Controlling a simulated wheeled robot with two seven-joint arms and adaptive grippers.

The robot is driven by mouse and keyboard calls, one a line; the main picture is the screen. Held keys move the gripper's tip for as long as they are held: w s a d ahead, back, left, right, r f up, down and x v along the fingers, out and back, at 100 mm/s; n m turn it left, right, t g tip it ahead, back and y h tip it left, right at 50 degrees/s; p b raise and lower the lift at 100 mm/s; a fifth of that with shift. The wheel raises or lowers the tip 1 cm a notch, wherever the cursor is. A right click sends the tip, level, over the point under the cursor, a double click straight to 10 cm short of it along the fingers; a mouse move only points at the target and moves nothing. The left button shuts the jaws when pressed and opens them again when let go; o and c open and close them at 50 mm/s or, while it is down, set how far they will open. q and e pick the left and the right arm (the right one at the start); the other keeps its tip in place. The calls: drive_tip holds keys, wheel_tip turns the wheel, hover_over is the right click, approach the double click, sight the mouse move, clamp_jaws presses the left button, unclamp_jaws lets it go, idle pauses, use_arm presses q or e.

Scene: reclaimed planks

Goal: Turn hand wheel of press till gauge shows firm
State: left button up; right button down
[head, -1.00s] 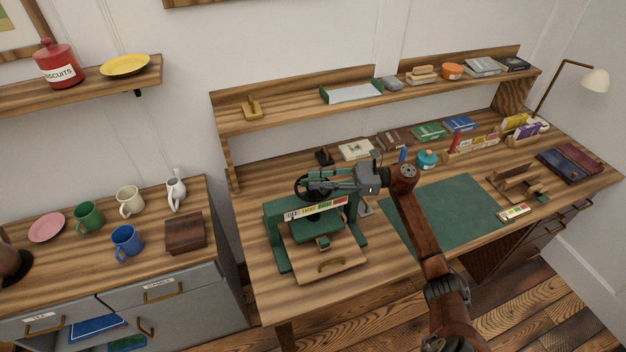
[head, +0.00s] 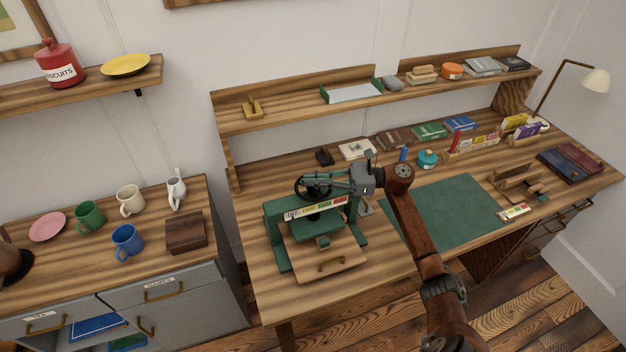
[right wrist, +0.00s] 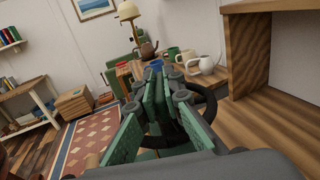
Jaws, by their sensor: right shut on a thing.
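The green press (head: 272,222) stands on the desk's left part, with a wooden board at its base. Its dark hand wheel (head: 300,190) sits on top, and the wheel's black rim also shows in the right wrist view (right wrist: 208,101). The gauge strip (head: 315,208) runs across the press front with coloured, lettered sections; its pointer is too small to read. My right gripper (head: 328,187) reaches in from the right at the wheel and is shut on it. Its green-padded fingers (right wrist: 153,88) partly hide the wheel. My left gripper is not in view.
A green mat (head: 450,212) lies right of the press, with clear space on it. A shelf (head: 290,110) runs along the back. A side cabinet with mugs stands left.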

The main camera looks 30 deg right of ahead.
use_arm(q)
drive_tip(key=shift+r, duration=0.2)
use_arm(e)
drive_tip(key=shift+m+t, duration=0.4)
